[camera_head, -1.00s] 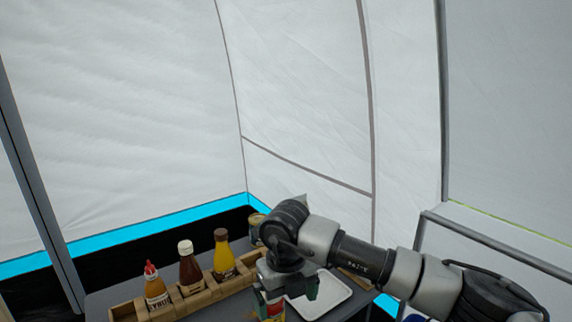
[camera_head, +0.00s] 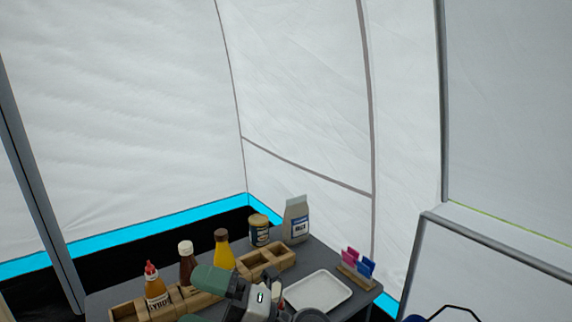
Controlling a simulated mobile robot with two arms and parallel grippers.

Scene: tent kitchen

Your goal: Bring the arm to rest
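My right gripper (camera_head: 202,298) is low in the head view, in front of the wooden bottle rack (camera_head: 128,311). Its two green-padded fingers point left and stand apart, with nothing visible held between them. The dark wrist behind it runs down to the bottom edge, and the rest of the arm is out of view. My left gripper is not in view.
On the grey table (camera_head: 318,252) are a syrup bottle (camera_head: 156,290), a brown bottle (camera_head: 187,264), a yellow bottle (camera_head: 222,250), a jar (camera_head: 259,230), a carton (camera_head: 296,220), a white tray (camera_head: 318,291) and a holder with pink and blue items (camera_head: 357,271).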

